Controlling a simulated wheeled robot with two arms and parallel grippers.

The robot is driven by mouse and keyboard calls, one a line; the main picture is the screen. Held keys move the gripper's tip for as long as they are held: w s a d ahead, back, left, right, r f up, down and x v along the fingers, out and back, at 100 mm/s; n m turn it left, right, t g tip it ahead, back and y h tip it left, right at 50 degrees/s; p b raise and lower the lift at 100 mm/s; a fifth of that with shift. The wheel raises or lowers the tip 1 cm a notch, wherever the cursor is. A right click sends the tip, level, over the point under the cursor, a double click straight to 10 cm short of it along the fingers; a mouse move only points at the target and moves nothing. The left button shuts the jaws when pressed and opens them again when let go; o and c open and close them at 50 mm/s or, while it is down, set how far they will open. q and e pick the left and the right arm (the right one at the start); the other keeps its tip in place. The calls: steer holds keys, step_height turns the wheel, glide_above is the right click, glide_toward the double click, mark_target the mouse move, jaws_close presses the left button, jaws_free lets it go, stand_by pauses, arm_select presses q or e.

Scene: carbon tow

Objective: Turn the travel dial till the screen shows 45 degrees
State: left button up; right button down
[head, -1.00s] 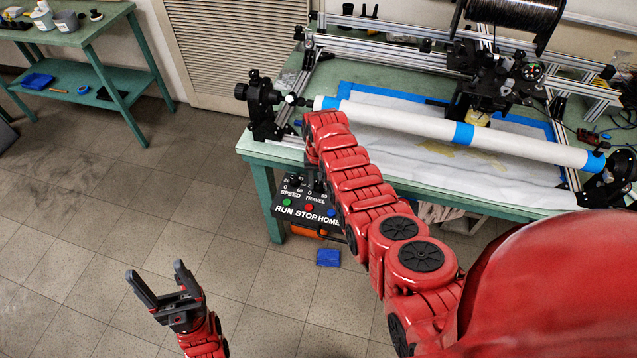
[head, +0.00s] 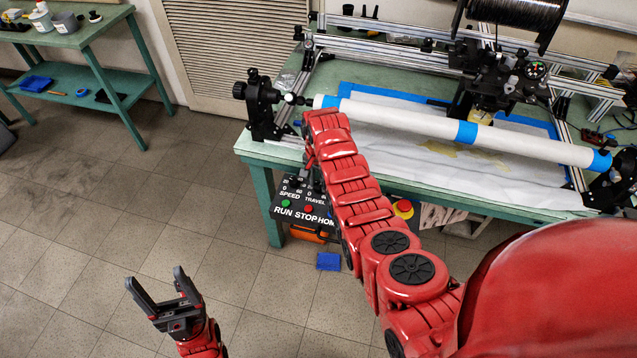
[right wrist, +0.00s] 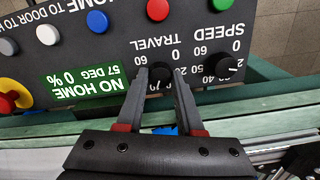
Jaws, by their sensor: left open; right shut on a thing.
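The black travel dial (right wrist: 160,78) is on the control box (right wrist: 105,60), which appears upside down in the right wrist view. My right gripper (right wrist: 161,74) has one finger on each side of the dial and is shut on it; the fingers partly cover its scale. The green screen (right wrist: 86,82) reads NO HOME, 57 DEG, 0 %. In the head view the box (head: 290,196) hangs at the table's front, and my right arm hides its right part and the gripper's hold. My left gripper (head: 156,277) is open and empty over the floor.
The speed dial (right wrist: 226,66) sits beside the travel dial. Several coloured buttons and a red emergency stop (right wrist: 8,101) are on the same panel. The green table edge (right wrist: 60,136) runs close by. A white tube (head: 415,124) lies across the winding machine above.

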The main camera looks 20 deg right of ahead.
mark_target(318, 185)
stand_by(0.3)
steer(key=c, duration=0.5)
jaws_free()
steer(key=shift+c, duration=0.2)
steer(key=shift+r, duration=0.15)
steer(key=shift+w+r, duration=0.1)
steer(key=shift+r, duration=0.25)
step_height(318, 185, up, 5)
steer(key=shift+f+b, duration=0.15)
steer(key=shift+b, duration=0.7)
step_height(318, 185, up, 12)
steer(key=p, duration=0.9)
steer(key=shift+f, duration=0.15)
